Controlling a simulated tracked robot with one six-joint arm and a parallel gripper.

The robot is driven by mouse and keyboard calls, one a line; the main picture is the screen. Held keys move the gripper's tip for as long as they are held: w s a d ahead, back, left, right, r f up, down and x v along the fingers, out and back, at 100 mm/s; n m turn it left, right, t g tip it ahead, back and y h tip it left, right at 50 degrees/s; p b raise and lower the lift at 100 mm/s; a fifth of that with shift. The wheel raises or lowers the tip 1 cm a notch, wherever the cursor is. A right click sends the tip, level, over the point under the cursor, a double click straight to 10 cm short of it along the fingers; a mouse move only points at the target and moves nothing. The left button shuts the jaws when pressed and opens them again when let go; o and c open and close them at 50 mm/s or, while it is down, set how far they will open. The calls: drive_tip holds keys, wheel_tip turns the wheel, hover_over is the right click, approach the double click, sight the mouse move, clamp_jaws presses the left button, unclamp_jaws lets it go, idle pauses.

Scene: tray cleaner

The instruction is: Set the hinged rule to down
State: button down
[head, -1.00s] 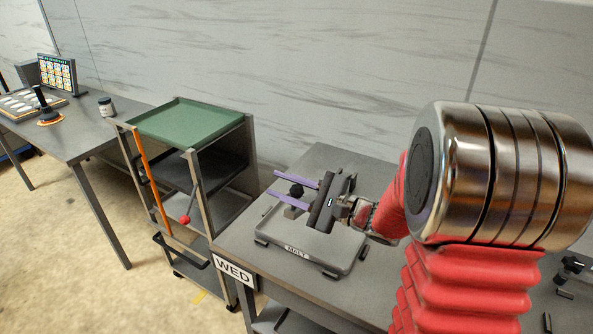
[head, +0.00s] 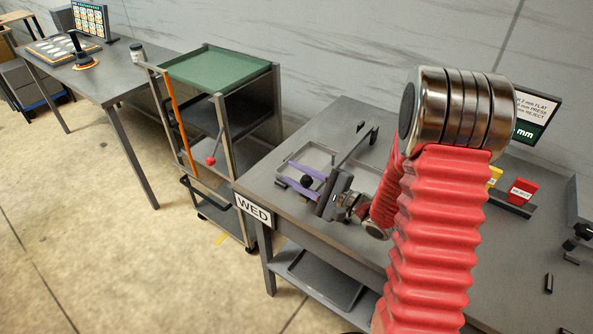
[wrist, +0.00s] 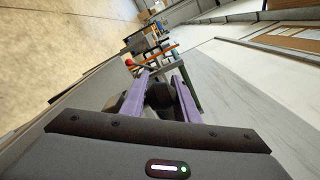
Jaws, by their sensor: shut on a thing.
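My gripper (head: 304,180), with two purple fingers, is over the near left end of the grey bench (head: 290,228), beside the WED sign. It is shut on a round black knob (head: 307,181), which sits between the fingers. In the wrist view the purple fingers (wrist: 160,88) run forward with the dark knob (wrist: 159,97) between them; what the knob joins is hidden. Behind the gripper a long thin grey bar with dark ends (head: 354,146) slants above the bench; it may be the hinged rule, but I cannot tell for sure. Shallow pale-rimmed shapes lie beside it.
A trolley with a green top tray (head: 207,70) and a red-tipped lever (head: 211,160) stands left of the bench. A red REJECT bin (head: 522,192), a yellow bin (head: 494,176) and a screen (head: 535,112) are at the right. Floor at the left is clear.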

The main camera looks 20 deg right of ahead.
drive_tip(key=shift+s+a+f, duration=0.15)
drive_tip(key=shift+a+f, duration=0.2)
drive_tip(key=shift+a, duration=0.05)
drive_tip(key=c, duration=1.7)
unclamp_jaws()
drive_tip(key=shift+f, duration=0.1)
drive_tip(key=shift+o, duration=0.2)
drive_tip(key=shift+s+d, duration=0.1)
drive_tip(key=shift+s+d, duration=0.15)
drive_tip(key=v, duration=1.3)
drive_tip(key=shift+d, duration=0.2)
